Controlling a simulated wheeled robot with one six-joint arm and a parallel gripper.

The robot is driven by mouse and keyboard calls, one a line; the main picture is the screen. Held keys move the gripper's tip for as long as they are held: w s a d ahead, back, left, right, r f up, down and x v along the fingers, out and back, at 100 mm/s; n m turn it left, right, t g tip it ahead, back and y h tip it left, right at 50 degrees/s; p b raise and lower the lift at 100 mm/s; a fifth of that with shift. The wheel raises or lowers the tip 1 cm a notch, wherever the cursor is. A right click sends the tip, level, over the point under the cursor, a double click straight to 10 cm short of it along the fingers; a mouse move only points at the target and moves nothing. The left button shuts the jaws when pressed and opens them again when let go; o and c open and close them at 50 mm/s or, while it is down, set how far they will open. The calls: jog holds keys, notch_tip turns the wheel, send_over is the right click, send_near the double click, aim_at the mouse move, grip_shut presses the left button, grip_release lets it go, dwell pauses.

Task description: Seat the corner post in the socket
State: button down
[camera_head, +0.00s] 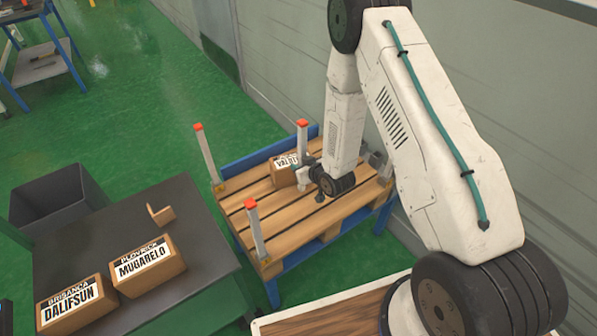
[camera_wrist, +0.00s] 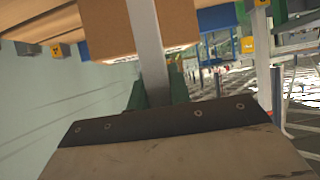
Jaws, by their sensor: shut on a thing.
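The corner post is a pale upright bar with an orange-red top (camera_head: 302,136), near the far side of the wooden pallet (camera_head: 298,231). My gripper (camera_head: 298,169) is shut on it beside a cardboard box (camera_head: 284,177). In the wrist view the post (camera_wrist: 146,38) stands between the green fingers (camera_wrist: 154,96), crosses in front of the box (camera_wrist: 104,27) and leaves the top edge. Its lower end is hidden, so I cannot tell whether it touches a socket. A grey socket (camera_head: 378,160) shows at the pallet's right corner, without a post.
Two similar posts stand upright at the pallet's left corner (camera_head: 206,153) and front corner (camera_head: 256,230). A dark table (camera_head: 100,242) at left bears two labelled boxes (camera_head: 146,266) (camera_head: 75,304). A wall runs behind the pallet. Green floor lies open at upper left.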

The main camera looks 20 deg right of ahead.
jog(key=shift+w+a+f, duration=0.1)
jog(key=shift+w+f, duration=0.15)
jog(key=shift+f, duration=0.65)
jog(key=shift+w+a+f, duration=0.1)
jog(key=shift+w+f, duration=0.1)
jog(key=shift+f, duration=0.65)
jog(key=shift+f, duration=0.1)
jog(key=c, duration=1.6)
grip_release()
jog(key=shift+o, duration=0.2)
